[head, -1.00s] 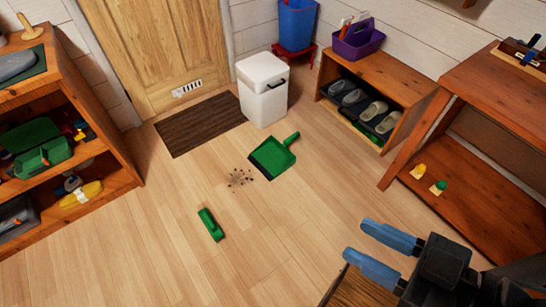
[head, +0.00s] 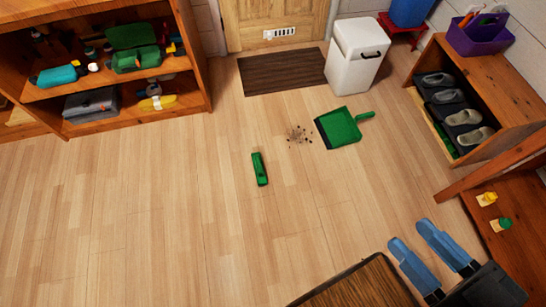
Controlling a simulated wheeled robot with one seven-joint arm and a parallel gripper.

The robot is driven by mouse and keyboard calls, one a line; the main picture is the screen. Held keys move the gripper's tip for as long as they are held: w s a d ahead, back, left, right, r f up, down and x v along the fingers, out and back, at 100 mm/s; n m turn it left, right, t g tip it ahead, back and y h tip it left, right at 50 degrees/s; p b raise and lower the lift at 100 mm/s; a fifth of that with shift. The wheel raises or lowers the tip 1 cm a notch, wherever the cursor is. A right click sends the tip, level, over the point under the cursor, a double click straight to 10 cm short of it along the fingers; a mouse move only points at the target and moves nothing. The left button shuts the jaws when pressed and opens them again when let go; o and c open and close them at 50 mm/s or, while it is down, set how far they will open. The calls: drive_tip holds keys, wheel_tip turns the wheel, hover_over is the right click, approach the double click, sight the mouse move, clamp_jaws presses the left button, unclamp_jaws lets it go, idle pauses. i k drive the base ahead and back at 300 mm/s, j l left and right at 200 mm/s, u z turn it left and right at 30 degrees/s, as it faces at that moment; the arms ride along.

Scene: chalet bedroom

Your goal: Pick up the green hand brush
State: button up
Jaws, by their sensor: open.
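The green hand brush (head: 260,169) lies on the wooden floor near the middle of the head view, its long side running roughly away from me. A small heap of dark dirt (head: 299,134) lies beyond it to the right. A green dustpan (head: 341,127) lies on the floor just right of the dirt, its handle pointing right. My gripper (head: 428,238) is at the lower right, its two blue fingers apart with nothing between them. It is well to the right of the brush and nearer to me, not touching it.
A wooden table edge (head: 362,287) shows at the bottom, beside my gripper. A white bin (head: 356,58) and a dark mat (head: 283,72) are by the door. Shelves (head: 192,92) stand at left, a shoe bench (head: 505,108) at right. Floor around the brush is clear.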

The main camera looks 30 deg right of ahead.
sight(259, 171)
drive_tip(key=i+l+u, duration=0.2)
drive_tip(key=i+u, duration=0.15)
drive_tip(key=i, duration=0.15)
drive_tip(key=i+l+u, duration=0.75)
drive_tip(key=i+l, duration=0.15)
